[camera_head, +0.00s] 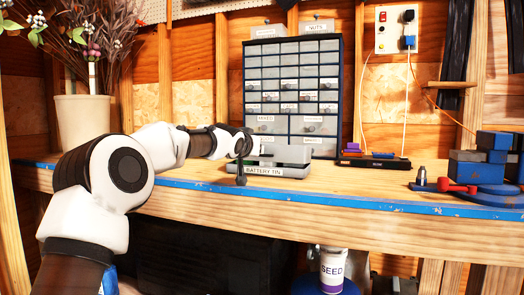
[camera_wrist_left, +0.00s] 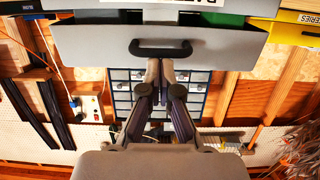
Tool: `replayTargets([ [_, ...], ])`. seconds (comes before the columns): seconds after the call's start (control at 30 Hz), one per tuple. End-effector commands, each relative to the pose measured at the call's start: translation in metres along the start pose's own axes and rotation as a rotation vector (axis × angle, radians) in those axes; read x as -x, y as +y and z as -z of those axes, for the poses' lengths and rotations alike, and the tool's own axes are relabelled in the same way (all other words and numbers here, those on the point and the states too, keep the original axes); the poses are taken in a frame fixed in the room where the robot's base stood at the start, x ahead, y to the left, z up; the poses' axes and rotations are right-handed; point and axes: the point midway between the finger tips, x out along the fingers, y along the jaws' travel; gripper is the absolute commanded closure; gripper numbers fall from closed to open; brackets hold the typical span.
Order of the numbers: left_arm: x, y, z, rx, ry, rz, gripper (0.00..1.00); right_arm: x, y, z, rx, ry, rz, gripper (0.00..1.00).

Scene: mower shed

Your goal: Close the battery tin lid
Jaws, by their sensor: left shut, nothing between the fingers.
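The grey battery tin (camera_head: 265,171) stands near the front of the bench, with its name label facing me. A lighter grey slab, apparently its lid (camera_head: 285,154), shows above it, partly behind my gripper; its exact angle is unclear. My left gripper (camera_head: 241,177) is at the tin's left front, shut and empty. In the left wrist view, which looks upside down, my shut fingers (camera_wrist_left: 161,74) point close to a black handle (camera_wrist_left: 160,49) on a grey panel (camera_wrist_left: 90,45). I cannot tell whether they touch it. My right gripper is out of view.
A drawer cabinet (camera_head: 293,85) stands behind the tin. A dark tray (camera_head: 374,162) and blue blocks with a red part (camera_head: 457,187) lie to the right. A plant pot (camera_head: 88,122) stands at left. The bench edge (camera_head: 350,204) is clear at centre right.

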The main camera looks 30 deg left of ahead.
Motion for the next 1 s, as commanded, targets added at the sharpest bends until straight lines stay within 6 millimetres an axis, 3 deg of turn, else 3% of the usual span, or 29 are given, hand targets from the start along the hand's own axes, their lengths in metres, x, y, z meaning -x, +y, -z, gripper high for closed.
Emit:
replayTargets([
  [0.03,-0.002,0.000,-0.013,0.000,0.000,0.000,1.00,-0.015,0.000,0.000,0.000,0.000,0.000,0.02],
  [0.17,-0.004,0.000,-0.024,0.000,0.000,0.000,1.00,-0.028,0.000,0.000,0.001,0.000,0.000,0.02],
  [0.47,-0.001,0.001,-0.011,0.000,0.000,-0.001,1.00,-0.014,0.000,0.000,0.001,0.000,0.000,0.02],
  [0.8,0.006,0.009,0.029,-0.003,0.000,-0.010,1.00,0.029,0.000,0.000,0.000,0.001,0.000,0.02],
  [0.83,0.007,0.008,0.013,-0.003,-0.001,-0.010,1.00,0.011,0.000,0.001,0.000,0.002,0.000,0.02],
  [1.0,0.024,0.008,-0.006,-0.003,0.000,-0.010,1.00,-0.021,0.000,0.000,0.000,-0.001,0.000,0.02],
])
